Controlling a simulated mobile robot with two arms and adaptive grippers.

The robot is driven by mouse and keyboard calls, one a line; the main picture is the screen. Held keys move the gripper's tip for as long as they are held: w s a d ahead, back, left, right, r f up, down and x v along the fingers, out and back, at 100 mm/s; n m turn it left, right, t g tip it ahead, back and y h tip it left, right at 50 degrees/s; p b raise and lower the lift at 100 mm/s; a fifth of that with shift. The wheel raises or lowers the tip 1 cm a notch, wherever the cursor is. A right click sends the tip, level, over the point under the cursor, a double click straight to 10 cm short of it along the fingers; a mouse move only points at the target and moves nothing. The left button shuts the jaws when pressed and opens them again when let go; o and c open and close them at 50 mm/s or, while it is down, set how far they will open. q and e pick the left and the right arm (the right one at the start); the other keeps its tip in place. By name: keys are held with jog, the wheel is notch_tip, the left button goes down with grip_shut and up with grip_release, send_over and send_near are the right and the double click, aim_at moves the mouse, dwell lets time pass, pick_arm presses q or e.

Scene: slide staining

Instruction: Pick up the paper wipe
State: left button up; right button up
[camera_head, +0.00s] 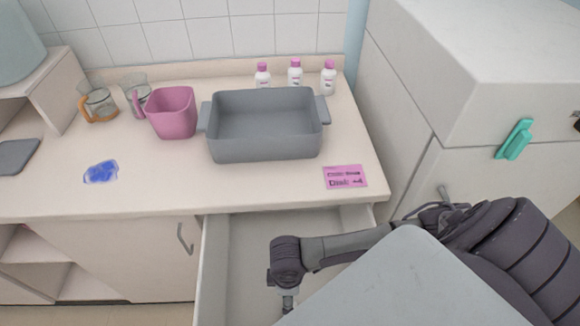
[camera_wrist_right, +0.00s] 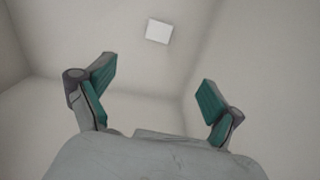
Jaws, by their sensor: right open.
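The paper wipe looks to be the small white square (camera_wrist_right: 159,31) lying flat in the drawer, ahead of the fingertips in the right wrist view. My right gripper (camera_wrist_right: 156,85) is open and empty, its two green-padded fingers spread wide with the white square beyond them, apart from it. In the head view my right arm reaches over the open drawer (camera_head: 213,262), and the gripper itself is mostly hidden behind my own body. The white square does not show in the head view. My left gripper is not in view.
Above the drawer, the counter holds a grey basin (camera_head: 265,150), a pink container (camera_head: 172,112), glass jugs (camera_head: 99,105), several white bottles (camera_head: 295,76), a blue stain-like patch (camera_head: 101,172) and a pink label (camera_head: 345,177). The drawer walls (camera_wrist_right: 245,60) surround the gripper. A white cabinet (camera_head: 450,165) stands at right.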

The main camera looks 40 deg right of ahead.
notch_tip(320, 180, down, 15)
jog(key=b, duration=0.5)
jog(key=shift+r, duration=0.1)
jog(key=f, duration=0.3)
jog(key=f+b, duration=0.1)
jog(key=f, duration=0.1)
jog(key=shift+w+d+f, duration=0.15)
jog(key=shift+d+f, duration=0.1)
jog(key=shift+f, duration=0.05)
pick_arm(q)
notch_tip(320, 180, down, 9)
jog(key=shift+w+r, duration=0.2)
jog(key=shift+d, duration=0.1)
pick_arm(e)
jog(key=c, duration=0.8)
